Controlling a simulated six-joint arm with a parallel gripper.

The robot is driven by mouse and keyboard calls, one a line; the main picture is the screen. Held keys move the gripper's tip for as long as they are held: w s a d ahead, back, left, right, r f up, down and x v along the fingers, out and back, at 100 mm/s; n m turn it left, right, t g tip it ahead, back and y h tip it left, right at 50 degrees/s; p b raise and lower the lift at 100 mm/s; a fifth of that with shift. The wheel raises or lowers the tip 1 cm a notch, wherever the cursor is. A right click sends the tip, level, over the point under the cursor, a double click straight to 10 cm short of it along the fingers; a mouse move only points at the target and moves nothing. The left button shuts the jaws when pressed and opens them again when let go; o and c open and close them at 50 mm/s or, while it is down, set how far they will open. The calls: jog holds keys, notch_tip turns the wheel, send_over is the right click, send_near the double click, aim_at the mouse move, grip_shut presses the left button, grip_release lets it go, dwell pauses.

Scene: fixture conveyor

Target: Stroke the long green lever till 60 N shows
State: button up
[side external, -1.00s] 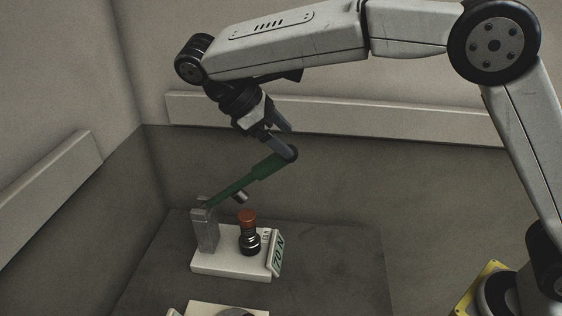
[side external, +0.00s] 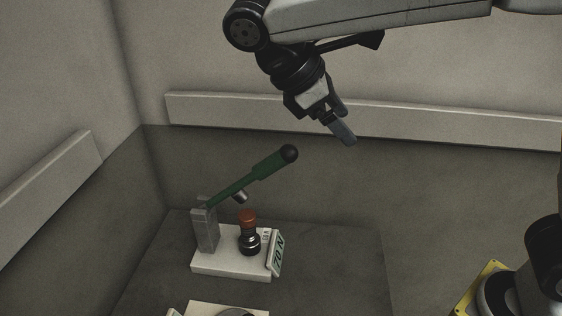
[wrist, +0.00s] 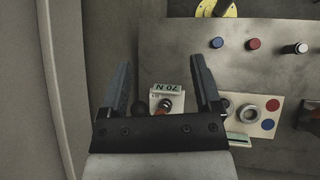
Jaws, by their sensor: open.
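The display (side external: 279,254) on the base reads 70 N; the display also shows upside down in the wrist view (wrist: 167,88). My gripper (side external: 346,128) is open and empty, to the right of the knob and slightly above it, clear of the lever. In the wrist view I cannot make out the lever.
A second pale fixture (side external: 228,310) is cut off at the bottom of the side view. In the wrist view, a panel with a ring (wrist: 249,114) lies at right, and blue (wrist: 217,43) and red (wrist: 253,44) buttons lie beyond. Walls close the back and left.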

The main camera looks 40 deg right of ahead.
jog(key=shift+s+d+r, duration=0.15)
jog(key=shift+s+r, duration=0.15)
jog(key=shift+s, duration=0.3)
jog(key=shift+f, duration=0.1)
jog(key=c, duration=0.5)
jog(key=shift+f, duration=0.25)
jog(key=c, duration=0.4)
jog(key=a+f+n+t+h, duration=0.1)
jog(key=f+n+t+h, duration=0.1)
jog(key=f+n, duration=0.1)
jog(key=a+f+n+t+h, duration=0.1)
jog(key=f+n+t+h, duration=0.1)
jog(key=f+n, duration=0.1)
jog(key=w+a+f+n+t+h, duration=0.1)
jog(key=f+n+h, duration=0.2)
jog(key=f+n, duration=0.1)
jog(key=shift+w+a+f+n+t, duration=0.1)
jog(key=shift+a+n+t, duration=0.1)
jog(key=shift+n+t, duration=0.2)
grip_shut()
jog(key=s+a+f+n+t+y, duration=0.1)
jog(key=a+f+n+t, duration=0.5)
jog(key=n+t, duration=0.5)
notch_tip(320, 180, down, 3)
jog(key=n, duration=0.4)
jog(key=shift+r+y, duration=0.15)
jog(key=shift+y, duration=0.15)
